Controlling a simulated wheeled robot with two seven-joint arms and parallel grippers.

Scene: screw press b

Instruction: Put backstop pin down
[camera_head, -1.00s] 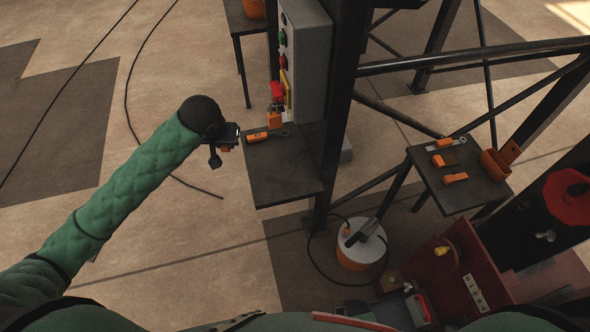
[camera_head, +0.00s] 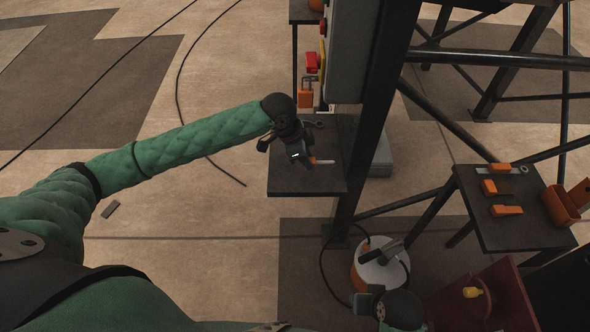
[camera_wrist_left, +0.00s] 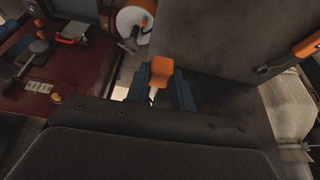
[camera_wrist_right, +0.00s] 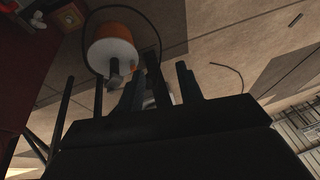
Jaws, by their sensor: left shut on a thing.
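My left gripper (camera_head: 304,160) is over the small dark side table (camera_head: 290,182), low near its surface. It is shut on an orange piece (camera_wrist_left: 160,70), which I take for the backstop pin. The piece shows between the two fingers in the left wrist view, and a bit of it with a pale end (camera_head: 314,160) shows past the gripper in the head view. I cannot tell whether it touches the table. My right gripper (camera_wrist_right: 160,85) has its fingers apart in the right wrist view, away from the side table.
An orange tool (camera_wrist_left: 306,45) lies on the side table. A grey control box (camera_head: 350,50) and a dark post (camera_head: 378,110) stand close by. A white and orange drum (camera_head: 370,272) is on the floor. Another table (camera_head: 500,235) at right holds orange pieces and an orange holder (camera_head: 566,202).

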